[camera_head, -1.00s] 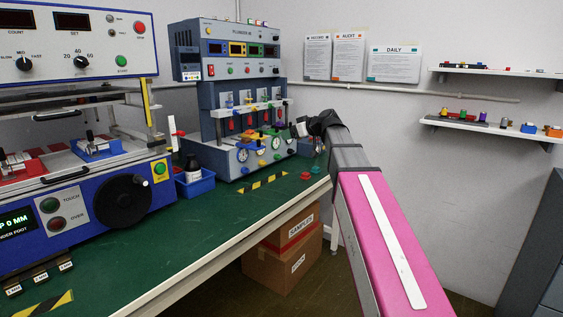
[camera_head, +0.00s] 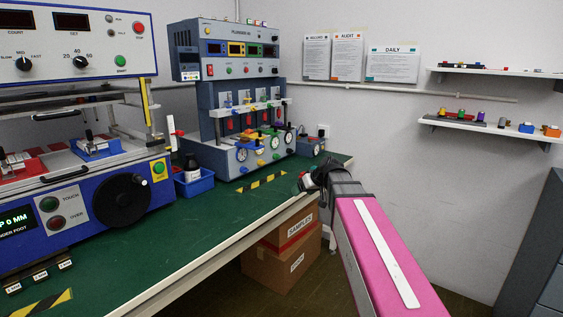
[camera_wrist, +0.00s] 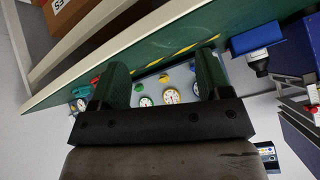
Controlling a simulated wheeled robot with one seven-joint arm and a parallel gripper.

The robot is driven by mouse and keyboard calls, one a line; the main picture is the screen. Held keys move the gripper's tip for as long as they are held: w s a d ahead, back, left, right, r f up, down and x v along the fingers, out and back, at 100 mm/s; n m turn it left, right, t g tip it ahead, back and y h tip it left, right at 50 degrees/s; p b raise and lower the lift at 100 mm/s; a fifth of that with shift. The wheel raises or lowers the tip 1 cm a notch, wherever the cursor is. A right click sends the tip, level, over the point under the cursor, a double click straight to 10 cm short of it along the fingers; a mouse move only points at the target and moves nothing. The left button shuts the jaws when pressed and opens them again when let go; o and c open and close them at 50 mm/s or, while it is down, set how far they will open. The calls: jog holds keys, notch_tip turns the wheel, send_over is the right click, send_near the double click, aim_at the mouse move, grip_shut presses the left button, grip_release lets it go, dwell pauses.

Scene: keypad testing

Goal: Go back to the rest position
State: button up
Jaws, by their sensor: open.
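My gripper (camera_head: 309,182) is at the end of my pink and grey arm, over the right edge of the green bench (camera_head: 225,205). In the wrist view my gripper (camera_wrist: 164,92) shows two dark fingers standing wide apart with nothing between them. Beyond the fingers is the plunger test machine (camera_head: 240,75), with its dials and coloured knobs along the front. In the head view my wrist hides part of the fingers and the bench edge.
A blue and white test machine (camera_head: 70,60) stands at the left. A blue bin (camera_head: 194,183) with a dark bottle sits on the bench. A small grey box (camera_head: 310,146) stands right of the plunger machine. Cardboard boxes (camera_head: 284,262) are under the bench. Wall shelves (camera_head: 490,126) hang at right.

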jog(key=s+d+f+m+g+h, duration=0.2)
jog(key=s+d+f, duration=0.3)
jog(key=s+f, duration=0.5)
jog(key=s+d+f+m+g+h, duration=0.3)
jog(key=s+f, duration=0.8)
jog(key=f, duration=0.4)
jog(key=shift+d+m+g+h, duration=0.3)
jog(key=shift+d+m+h, duration=0.4)
jog(key=shift+d, duration=0.4)
